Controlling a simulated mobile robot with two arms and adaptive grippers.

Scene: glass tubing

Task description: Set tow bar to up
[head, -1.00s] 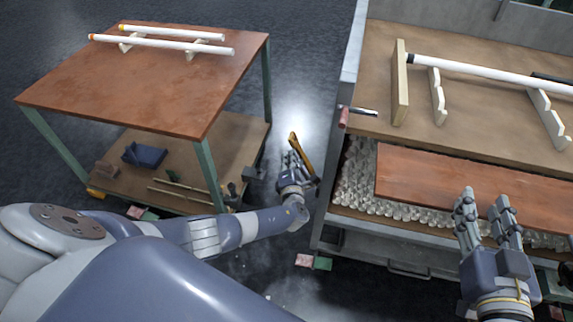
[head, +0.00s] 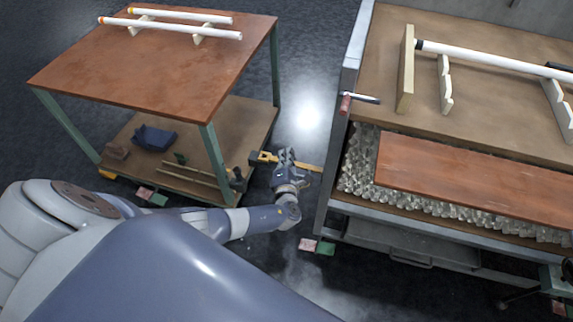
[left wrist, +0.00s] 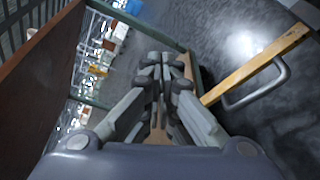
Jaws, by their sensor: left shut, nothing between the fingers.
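The tow bar is a yellow-orange bar (head: 307,167) beside the right end of the left cart. In the head view it runs nearly level, behind my left gripper (head: 287,157). The left wrist view shows the bar (left wrist: 262,64) slanting to the upper right, with a grey loop handle on it. My left gripper (left wrist: 163,62) is shut and empty, its fingertips left of the bar in that view. The fingers hide part of the bar in the head view. I cannot tell whether they touch it. My right gripper is out of view.
The left cart has a red-brown top (head: 150,75) with white tubes on stands and a lower shelf (head: 225,130) with tools. A workbench (head: 480,35) with a tube rack stands at right. A narrow strip of floor lies between them.

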